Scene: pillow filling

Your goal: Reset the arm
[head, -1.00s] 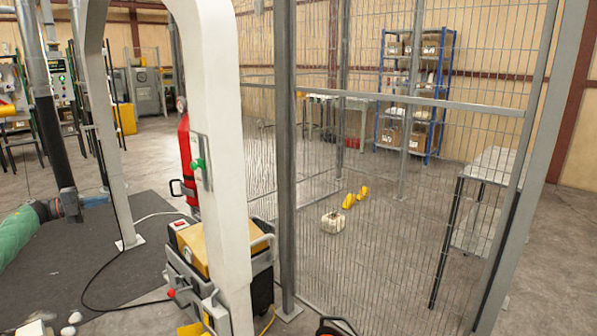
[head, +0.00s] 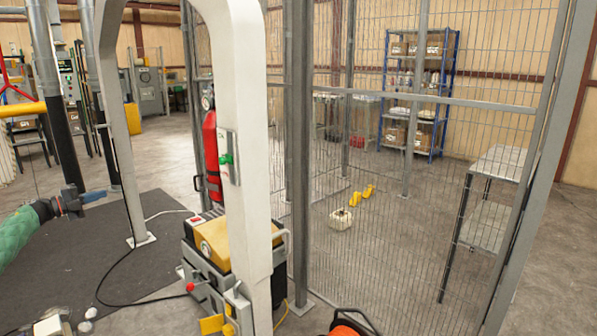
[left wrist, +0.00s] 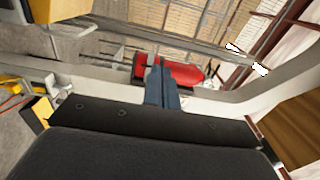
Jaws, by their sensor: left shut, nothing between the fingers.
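My left arm, in a green sleeve, comes in from the left edge of the head view. Its gripper (head: 103,194) has blue fingers that point right, in the air over the dark floor mat. In the left wrist view the blue fingers (left wrist: 159,72) lie together, shut, with nothing between them. A red fire extinguisher (left wrist: 185,74) shows behind the fingertips there. My right gripper is in neither view.
A white arched frame (head: 248,130) stands right of the gripper, with the red extinguisher (head: 212,155) and a yellow-topped machine (head: 217,240) by it. A wire mesh fence (head: 390,230) encloses the right side. The dark mat (head: 165,260) is mostly clear.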

